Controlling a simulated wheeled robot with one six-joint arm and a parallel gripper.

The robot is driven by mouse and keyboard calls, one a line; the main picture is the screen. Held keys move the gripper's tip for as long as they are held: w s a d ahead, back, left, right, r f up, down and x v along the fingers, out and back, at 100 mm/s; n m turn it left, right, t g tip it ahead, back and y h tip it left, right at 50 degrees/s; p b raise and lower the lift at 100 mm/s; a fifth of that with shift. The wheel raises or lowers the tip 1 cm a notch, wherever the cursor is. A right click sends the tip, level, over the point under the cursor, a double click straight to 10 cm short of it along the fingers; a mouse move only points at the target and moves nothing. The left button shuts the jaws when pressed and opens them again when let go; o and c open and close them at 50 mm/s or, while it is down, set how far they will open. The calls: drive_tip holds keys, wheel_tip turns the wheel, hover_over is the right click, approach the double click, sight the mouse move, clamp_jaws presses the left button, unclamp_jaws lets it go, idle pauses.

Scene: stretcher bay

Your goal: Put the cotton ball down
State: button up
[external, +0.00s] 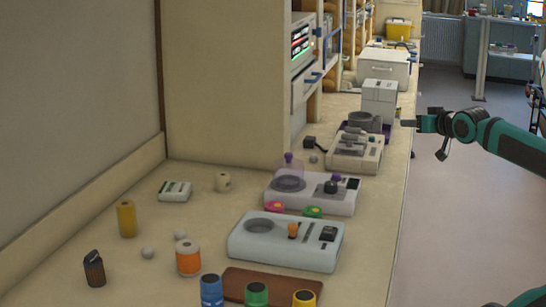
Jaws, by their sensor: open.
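Small pale balls that look like cotton balls lie on the counter: one (180,234) near the orange-and-white jar, one (147,253) to its left, and one (314,159) farther back near the dark cube. I cannot tell which one the task means. My gripper (410,123) is open at the right edge of the counter, far to the right of the two front balls. I see no ball between its fingers, though they are small and dark in this view.
The beige counter (130,188) holds several devices, including a pale blue one (285,262) and a white one with a purple dome (335,205). Jars stand in front, such as the orange-and-white jar (188,258), beside a brown tray (260,276). Open floor (450,230) lies right.

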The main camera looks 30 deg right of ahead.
drive_tip(key=s+d+f+n+t, duration=0.1)
drive_tip(key=s+t, duration=0.1)
drive_tip(key=s, duration=0.5)
drive_tip(key=shift+d+f+h, duration=0.2)
drive_tip(key=shift+d+h, duration=0.05)
drive_tip(key=shift+h, duration=0.05)
